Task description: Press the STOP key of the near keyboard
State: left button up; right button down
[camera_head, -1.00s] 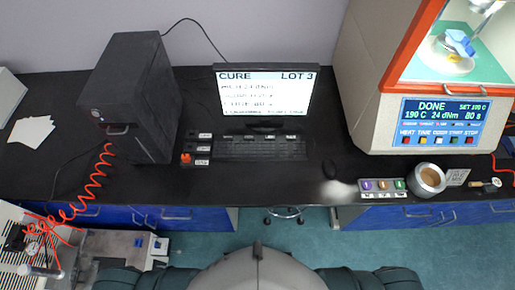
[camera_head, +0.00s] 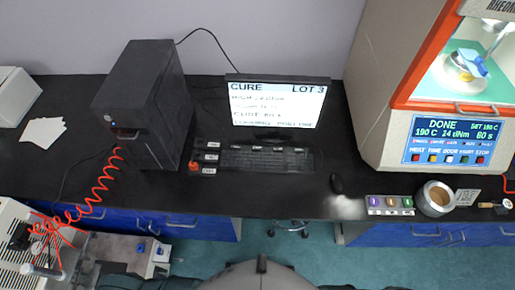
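A black keyboard (camera_head: 266,158) lies on the black bench in front of the monitor (camera_head: 277,104). Beside its left end is a column of small labelled keys (camera_head: 207,157) with a red knob-like piece (camera_head: 194,166); the labels are too small to read surely. At the right, the rheometer (camera_head: 400,125) has a blue panel (camera_head: 452,140) reading DONE, with a row of coloured keys under HEAT, TIME, DOOR, START and STOP. The red key (camera_head: 479,160) sits under STOP. Neither of my grippers is in view.
A black computer tower (camera_head: 143,105) stands left of the keyboard. A red coiled hose (camera_head: 97,190) hangs at left. The bench before the keyboard is clear.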

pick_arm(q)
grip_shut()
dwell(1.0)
